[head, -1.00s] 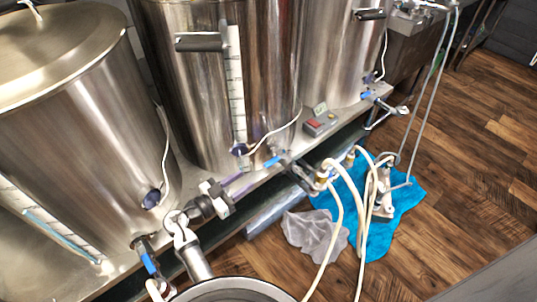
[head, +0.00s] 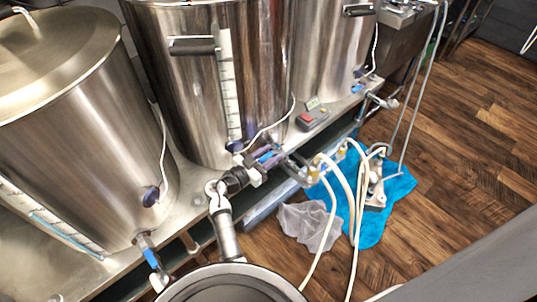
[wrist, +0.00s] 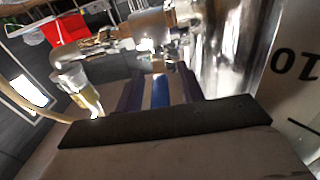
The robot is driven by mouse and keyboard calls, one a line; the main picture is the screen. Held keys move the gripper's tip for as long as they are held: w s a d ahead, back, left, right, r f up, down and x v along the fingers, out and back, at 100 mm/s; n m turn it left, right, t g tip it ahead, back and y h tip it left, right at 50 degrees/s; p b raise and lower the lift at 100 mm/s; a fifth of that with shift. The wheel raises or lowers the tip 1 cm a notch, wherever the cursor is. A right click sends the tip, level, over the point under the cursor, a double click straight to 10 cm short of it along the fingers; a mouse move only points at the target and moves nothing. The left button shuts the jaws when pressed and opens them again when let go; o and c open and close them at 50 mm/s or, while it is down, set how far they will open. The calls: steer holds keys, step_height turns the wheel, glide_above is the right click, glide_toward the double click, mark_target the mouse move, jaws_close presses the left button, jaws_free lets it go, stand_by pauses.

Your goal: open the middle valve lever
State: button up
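The middle valve lever, a blue handle (head: 266,157), is on the valve at the foot of the middle steel kettle (head: 205,85). In the wrist view the blue lever (wrist: 160,91) lies between the two dark purple fingers of my gripper (wrist: 159,84). The fingers look apart, one on each side of the lever, with no clear grip on it. In the head view my gripper (head: 268,160) is at the lever and partly covers it. The metal valve body (wrist: 150,45) shows just beyond the fingertips.
The left kettle (head: 80,130) has its own blue lever (head: 151,258) low in front. Pale hoses (head: 345,190) and fittings are close right of my gripper. A red-buttoned box (head: 307,118) is on the ledge. A blue cloth (head: 400,190) and grey cloth (head: 308,225) lie on the floor.

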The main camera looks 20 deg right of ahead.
jaws_close()
